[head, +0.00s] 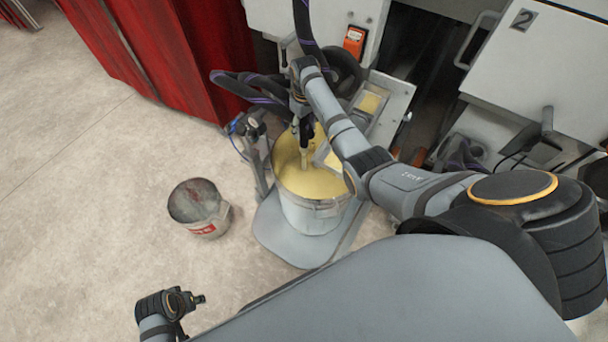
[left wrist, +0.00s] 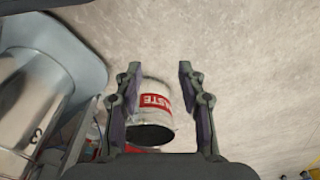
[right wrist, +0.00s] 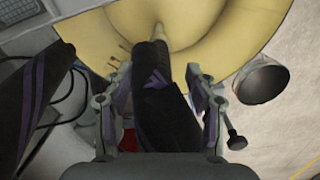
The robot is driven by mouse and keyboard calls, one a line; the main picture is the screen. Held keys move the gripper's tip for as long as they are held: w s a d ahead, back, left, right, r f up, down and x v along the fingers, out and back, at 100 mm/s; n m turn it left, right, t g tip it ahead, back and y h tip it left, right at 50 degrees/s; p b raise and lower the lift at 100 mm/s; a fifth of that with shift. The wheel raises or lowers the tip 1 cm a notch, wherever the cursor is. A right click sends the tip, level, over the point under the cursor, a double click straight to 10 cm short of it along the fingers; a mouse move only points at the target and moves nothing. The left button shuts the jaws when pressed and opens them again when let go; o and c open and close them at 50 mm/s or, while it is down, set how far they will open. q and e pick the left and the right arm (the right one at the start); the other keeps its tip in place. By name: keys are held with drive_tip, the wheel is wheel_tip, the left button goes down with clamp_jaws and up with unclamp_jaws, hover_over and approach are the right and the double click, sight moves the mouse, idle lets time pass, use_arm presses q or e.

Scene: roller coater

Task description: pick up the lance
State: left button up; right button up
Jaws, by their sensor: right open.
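The lance (head: 304,153) stands upright with its pale lower end in a bucket of yellow liquid (head: 289,181). In the right wrist view its dark, purple-marked upper part (right wrist: 163,100) lies between the fingers of my right gripper (right wrist: 158,85), with its pale tip at the liquid. My right gripper (head: 301,115) is open around it; I cannot tell whether a finger touches it. My left gripper (head: 188,303) is away at the lower left of the head view. In the left wrist view the left gripper (left wrist: 160,75) is open and empty.
A waste can (head: 200,210) stands on the floor left of the bucket; it also shows in the left wrist view (left wrist: 158,100). A dark hose (head: 245,82) loops behind the lance. A red curtain (head: 165,50) and white machine (head: 530,80) stand behind.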

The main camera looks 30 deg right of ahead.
sight(304, 135)
drive_tip(key=f, duration=0.1)
drive_tip(key=f+b, duration=0.1)
drive_tip(key=f, duration=0.1)
drive_tip(key=f+b, duration=0.1)
drive_tip(key=f, duration=0.1)
drive_tip(key=shift+w, duration=0.25)
use_arm(q)
wheel_tip(304, 135, up, 8)
drive_tip(key=d, duration=0.1)
drive_tip(key=shift+s+d+f, duration=0.25)
drive_tip(key=shift+s+d, duration=0.05)
use_arm(e)
clamp_jaws()
drive_tip(key=shift+r, duration=0.1)
